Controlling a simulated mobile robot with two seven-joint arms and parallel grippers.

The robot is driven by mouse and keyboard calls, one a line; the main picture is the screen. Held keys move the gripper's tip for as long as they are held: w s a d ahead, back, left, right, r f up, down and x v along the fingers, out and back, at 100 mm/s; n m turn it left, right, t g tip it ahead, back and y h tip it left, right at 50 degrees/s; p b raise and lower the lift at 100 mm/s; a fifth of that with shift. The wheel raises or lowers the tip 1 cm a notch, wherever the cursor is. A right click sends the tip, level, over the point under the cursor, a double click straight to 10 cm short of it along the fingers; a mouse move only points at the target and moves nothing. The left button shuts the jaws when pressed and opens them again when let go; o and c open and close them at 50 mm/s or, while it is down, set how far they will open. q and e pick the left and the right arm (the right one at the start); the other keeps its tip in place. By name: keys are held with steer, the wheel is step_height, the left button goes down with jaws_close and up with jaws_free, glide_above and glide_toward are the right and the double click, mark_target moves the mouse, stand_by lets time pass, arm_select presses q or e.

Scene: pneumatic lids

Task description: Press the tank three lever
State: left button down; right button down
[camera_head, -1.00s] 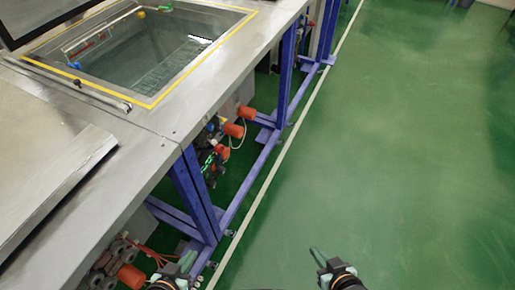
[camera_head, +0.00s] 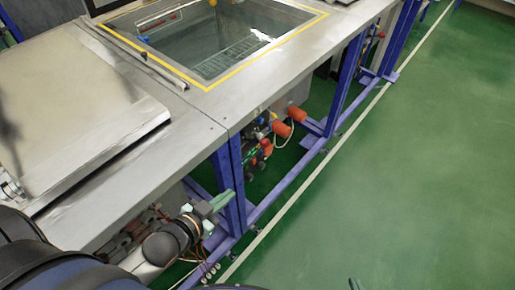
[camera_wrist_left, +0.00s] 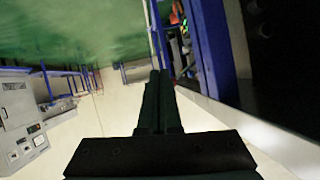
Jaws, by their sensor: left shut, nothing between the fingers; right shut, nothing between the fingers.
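My left gripper (camera_head: 218,201) is shut and empty in front of the bench's blue leg, below the worktop edge. In the left wrist view its two fingers (camera_wrist_left: 160,76) lie together, with nothing between them. Only a fingertip of my right gripper (camera_head: 355,284) shows at the bottom edge of the head view; it is shut. An open tank (camera_head: 222,45) with a yellow border is set in the steel worktop. A closed steel lid (camera_head: 75,115) covers the place to its left. I cannot tell which part is the tank three lever.
Blue bench legs (camera_head: 232,185) and a low blue rail (camera_head: 290,188) stand near my left gripper. Orange-capped fittings (camera_head: 282,129) and hoses sit under the bench. The green floor (camera_head: 430,170) to the right is clear. A grey cabinet (camera_wrist_left: 20,120) shows in the left wrist view.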

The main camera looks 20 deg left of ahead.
arm_select(q)
steer(key=w+r+m+t+h, duration=0.2)
steer(key=w+r, duration=0.1)
steer(key=r, duration=0.6)
steer(key=shift+r+m+t+b, duration=0.25)
steer(key=shift+m+t+b, duration=0.05)
steer(key=shift+b, duration=0.05)
glide_above(254, 141)
steer(key=s+d, duration=0.3)
steer(key=s, duration=0.3)
step_height(254, 141, down, 4)
steer(key=shift+w+f, duration=0.55)
steer(key=shift+f, duration=0.15)
